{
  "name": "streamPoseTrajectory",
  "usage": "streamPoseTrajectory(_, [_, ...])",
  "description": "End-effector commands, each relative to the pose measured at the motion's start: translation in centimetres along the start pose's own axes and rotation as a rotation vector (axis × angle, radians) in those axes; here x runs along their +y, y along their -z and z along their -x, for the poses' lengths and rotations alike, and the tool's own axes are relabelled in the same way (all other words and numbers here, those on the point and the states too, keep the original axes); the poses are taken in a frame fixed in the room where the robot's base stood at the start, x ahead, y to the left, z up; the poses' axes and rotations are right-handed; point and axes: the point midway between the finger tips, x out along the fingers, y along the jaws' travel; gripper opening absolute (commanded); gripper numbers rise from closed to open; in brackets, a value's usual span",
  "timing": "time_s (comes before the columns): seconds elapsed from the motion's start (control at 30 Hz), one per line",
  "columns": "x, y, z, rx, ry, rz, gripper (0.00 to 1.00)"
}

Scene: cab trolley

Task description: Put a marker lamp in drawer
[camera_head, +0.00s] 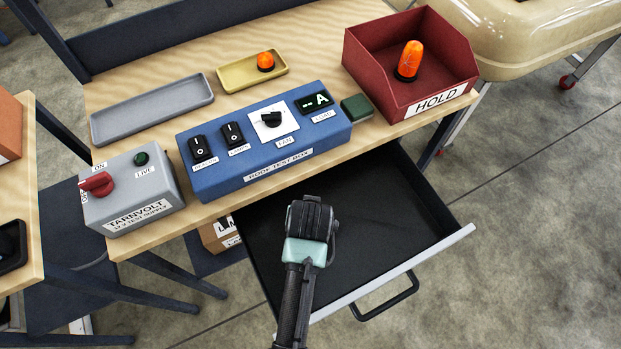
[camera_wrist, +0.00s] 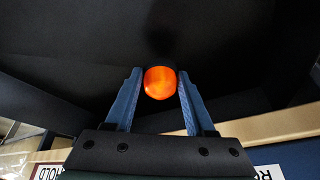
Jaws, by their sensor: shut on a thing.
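The drawer (camera_head: 385,205) is pulled out under the bench, with a black floor and a light front edge. My gripper (camera_head: 310,225) is over the drawer's left half in the head view. In the wrist view my gripper (camera_wrist: 160,74) is shut on a marker lamp (camera_wrist: 160,84) with an orange dome and dark base. The head view hides this lamp. The drawer's dark inside (camera_wrist: 235,45) fills much of the wrist view; I cannot tell whether the lamp touches its floor. A short orange lamp (camera_head: 265,61) stands on the yellow tray, and a taller one (camera_head: 410,60) in the red bin.
The bench (camera_head: 150,80) carries a grey tray (camera_head: 150,104), yellow tray (camera_head: 230,79), red HOLD bin (camera_head: 375,75), blue test box (camera_head: 290,155) and grey supply box (camera_head: 140,205). The blue box stands near the bench edge behind my gripper. The drawer's right half looks empty.

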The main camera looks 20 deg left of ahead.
Motion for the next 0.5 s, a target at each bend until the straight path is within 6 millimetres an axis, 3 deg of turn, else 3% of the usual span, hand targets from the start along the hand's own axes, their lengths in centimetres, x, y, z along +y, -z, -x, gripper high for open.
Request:
streamPoseTrajectory(0.2, [0.2, -1.2, -2.8, -0.003, 0.0, 0.0, 0.0])
streamPoseTrajectory(0.5, [0.2, -1.3, -3.0, -0.001, 0.0, 0.0, 0.0])
